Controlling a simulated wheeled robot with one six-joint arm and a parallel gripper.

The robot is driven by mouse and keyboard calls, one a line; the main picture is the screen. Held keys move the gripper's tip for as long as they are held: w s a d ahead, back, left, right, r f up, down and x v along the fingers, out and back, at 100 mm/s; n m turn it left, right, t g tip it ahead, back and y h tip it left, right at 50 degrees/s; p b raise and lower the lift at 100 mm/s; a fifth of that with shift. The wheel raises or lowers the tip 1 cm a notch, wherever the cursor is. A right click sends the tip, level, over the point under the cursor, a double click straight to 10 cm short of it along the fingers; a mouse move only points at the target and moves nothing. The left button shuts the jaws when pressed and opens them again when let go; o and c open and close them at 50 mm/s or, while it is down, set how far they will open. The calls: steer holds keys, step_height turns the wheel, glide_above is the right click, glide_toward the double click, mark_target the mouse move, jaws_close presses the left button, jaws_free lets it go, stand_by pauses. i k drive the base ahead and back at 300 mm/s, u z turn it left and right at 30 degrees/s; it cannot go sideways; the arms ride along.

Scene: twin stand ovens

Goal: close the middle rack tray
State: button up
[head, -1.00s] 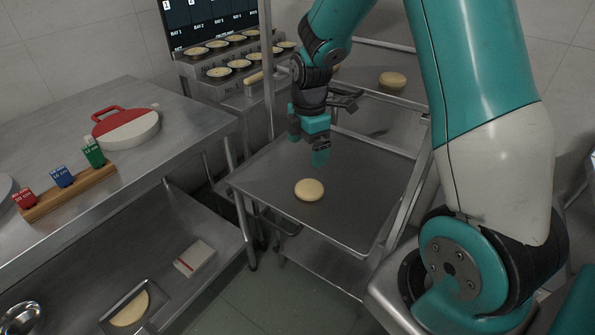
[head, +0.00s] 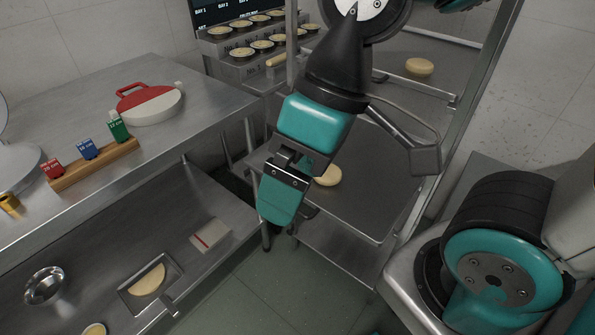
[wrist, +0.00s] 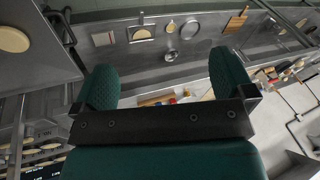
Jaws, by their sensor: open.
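The middle rack tray (head: 365,205) is a flat metal sheet sticking out of the rack, with one round pale dough piece (head: 328,176) on it. The tray also shows at the left of the wrist view (wrist: 40,68), with its dough (wrist: 14,39) at the picture edge. My gripper (head: 277,208) is open, with nothing between its fingers in the wrist view (wrist: 165,78). In the head view it hangs in front of the tray's left part and hides that corner. The tray lies to one side of the fingers, apart from them in the wrist view.
The steel counter (head: 190,125) stands at the left, with a red-and-white round board (head: 150,103) and coloured blocks on a wooden stand (head: 95,165). Its lower shelf (head: 110,240) holds small items. An upper tray with dough (head: 419,67) sits behind. The floor (head: 290,290) in front is clear.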

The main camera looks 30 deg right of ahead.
mark_target(376, 188)
steer(key=u, duration=0.45)
steer(key=k, duration=1.15)
steer(key=z, duration=0.05)
steer(key=i, duration=0.65)
steer(key=u, duration=0.2)
